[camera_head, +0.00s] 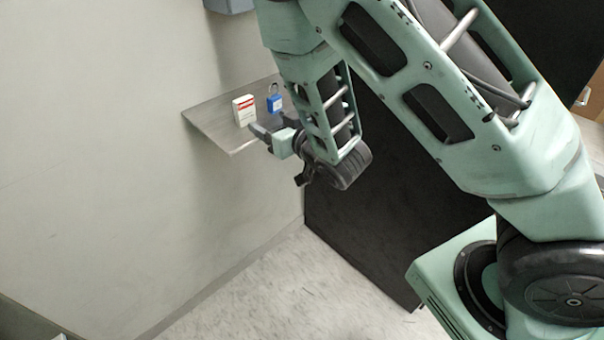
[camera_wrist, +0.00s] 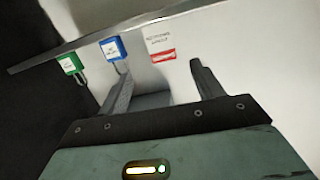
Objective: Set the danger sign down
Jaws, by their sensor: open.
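The danger sign (camera_head: 244,110), a small white block with a red band, stands upright on the grey wall shelf (camera_head: 210,127). In the wrist view the sign (camera_wrist: 159,40) is just beyond the fingertips, roughly ahead of the gap between them. My gripper (camera_head: 258,132) is at the shelf's front edge, close to the sign. Its two fingers (camera_wrist: 160,78) are spread, with nothing held between them. Whether a finger touches the sign cannot be told.
A blue padlock (camera_head: 275,104) stands beside the sign on the shelf; it also shows in the wrist view (camera_wrist: 114,49). A green padlock (camera_wrist: 70,64) is beyond it. A black panel (camera_head: 365,200) rises at right. A grey-blue box (camera_head: 228,5) hangs above. The floor below is clear.

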